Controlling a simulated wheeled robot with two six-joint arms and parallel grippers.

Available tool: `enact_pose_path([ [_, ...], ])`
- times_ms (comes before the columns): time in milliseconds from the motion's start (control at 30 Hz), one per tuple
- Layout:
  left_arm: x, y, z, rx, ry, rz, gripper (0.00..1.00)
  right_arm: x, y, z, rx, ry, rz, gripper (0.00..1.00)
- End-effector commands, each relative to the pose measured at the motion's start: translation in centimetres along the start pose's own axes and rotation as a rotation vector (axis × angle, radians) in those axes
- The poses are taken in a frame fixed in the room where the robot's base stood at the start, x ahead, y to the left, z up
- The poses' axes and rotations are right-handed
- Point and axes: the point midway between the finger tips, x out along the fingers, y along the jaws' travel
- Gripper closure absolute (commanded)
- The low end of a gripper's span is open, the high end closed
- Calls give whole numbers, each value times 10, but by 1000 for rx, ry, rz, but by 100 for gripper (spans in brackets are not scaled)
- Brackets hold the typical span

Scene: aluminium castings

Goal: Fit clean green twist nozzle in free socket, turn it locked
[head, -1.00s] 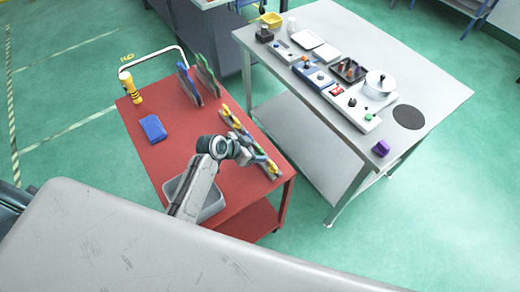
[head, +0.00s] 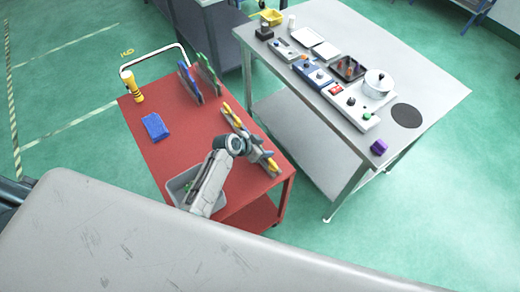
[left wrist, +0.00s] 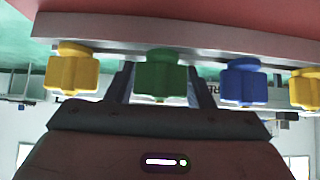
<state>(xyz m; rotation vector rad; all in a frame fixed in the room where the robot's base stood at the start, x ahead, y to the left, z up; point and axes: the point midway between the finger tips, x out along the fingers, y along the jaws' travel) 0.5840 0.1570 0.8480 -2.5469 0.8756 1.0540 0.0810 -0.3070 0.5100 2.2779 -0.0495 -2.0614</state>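A green twist nozzle (left wrist: 160,76) sits in a row on a grey rail (left wrist: 215,46) in the left wrist view, between a yellow nozzle (left wrist: 73,72) and a blue nozzle (left wrist: 242,82). My left gripper (left wrist: 163,88) is open, with one finger on each side of the green nozzle and small gaps visible. In the head view my left gripper (head: 268,158) is over the near end of the rail (head: 238,124) on the red cart and hides part of it. I cannot make out a free socket. My right gripper is not in view.
The red cart (head: 160,172) also carries a blue cloth-like block (head: 155,127), a yellow torch-like item (head: 132,86), upright blue and green plates, and a grey bin (head: 180,188) under my arm. A grey table (head: 437,85) with several devices and a pot stands to the right.

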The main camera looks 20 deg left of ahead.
Motion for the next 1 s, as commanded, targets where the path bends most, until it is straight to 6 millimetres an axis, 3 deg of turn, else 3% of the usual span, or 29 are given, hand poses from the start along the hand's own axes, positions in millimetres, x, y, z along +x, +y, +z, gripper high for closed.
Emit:
enact_pose_path([
  [33,0,0,0,0,0,0,62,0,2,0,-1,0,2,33],
  [133,0,0,0,0,0,0,81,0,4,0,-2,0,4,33],
  [567,-3,0,-3,2,0,0,81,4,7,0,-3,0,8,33],
  [900,-24,0,-24,3,3,-2,81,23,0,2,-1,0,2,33],
  [1000,-40,-6,-4,3,-3,-4,81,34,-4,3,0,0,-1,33],
])
